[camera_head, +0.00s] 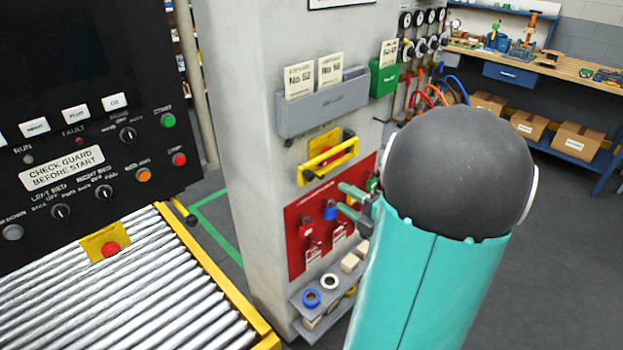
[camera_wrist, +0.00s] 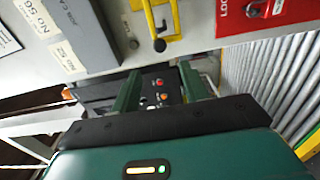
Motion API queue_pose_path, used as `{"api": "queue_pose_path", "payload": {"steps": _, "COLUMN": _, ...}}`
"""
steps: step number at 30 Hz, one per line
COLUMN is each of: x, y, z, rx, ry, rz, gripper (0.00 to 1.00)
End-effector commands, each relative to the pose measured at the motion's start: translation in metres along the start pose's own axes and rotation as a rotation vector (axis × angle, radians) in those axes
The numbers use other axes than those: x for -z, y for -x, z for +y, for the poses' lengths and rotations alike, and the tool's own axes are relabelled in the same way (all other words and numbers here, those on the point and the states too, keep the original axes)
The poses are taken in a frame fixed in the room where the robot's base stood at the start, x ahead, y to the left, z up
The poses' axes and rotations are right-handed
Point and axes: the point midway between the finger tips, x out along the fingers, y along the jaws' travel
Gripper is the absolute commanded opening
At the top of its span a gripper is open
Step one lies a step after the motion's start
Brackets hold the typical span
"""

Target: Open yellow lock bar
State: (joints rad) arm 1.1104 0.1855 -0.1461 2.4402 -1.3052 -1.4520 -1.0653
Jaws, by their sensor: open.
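The yellow lock bar (camera_head: 330,158) is a bracket-shaped bar on the face of the grey column, with a black knob at its lower left end. It stands in front of a small yellow plate. In the wrist view the bar (camera_wrist: 173,18) appears at the top, with the black knob (camera_wrist: 159,45) hanging toward my fingers. My gripper (camera_head: 345,201) is open and empty, below and right of the bar in the head view. In the wrist view the two green fingers (camera_wrist: 160,85) are apart, with the knob beyond them and not touching. My arm hides part of the column's right side.
A red lockout board (camera_head: 296,262) with padlocks is below the bar. A grey card holder (camera_head: 325,104) is above it. A small shelf (camera_head: 322,318) with tape rolls juts out low. A roller conveyor (camera_head: 150,300) and black control panel (camera_head: 70,130) stand left.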

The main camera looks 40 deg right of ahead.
Motion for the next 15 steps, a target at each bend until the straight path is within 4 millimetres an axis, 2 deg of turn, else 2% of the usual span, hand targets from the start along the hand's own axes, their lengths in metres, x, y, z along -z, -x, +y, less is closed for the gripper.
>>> {"api": "queue_pose_path", "payload": {"steps": 9, "x": 0.001, "y": -0.067, "z": 0.0, "rx": 0.0, "ry": 0.0, "rz": 0.005, "gripper": 0.45}}
{"api": "queue_pose_path", "payload": {"steps": 15, "x": 0.001, "y": -0.1, "z": 0.0, "rx": -0.001, "ry": 0.0, "rz": 0.004, "gripper": 0.45}}
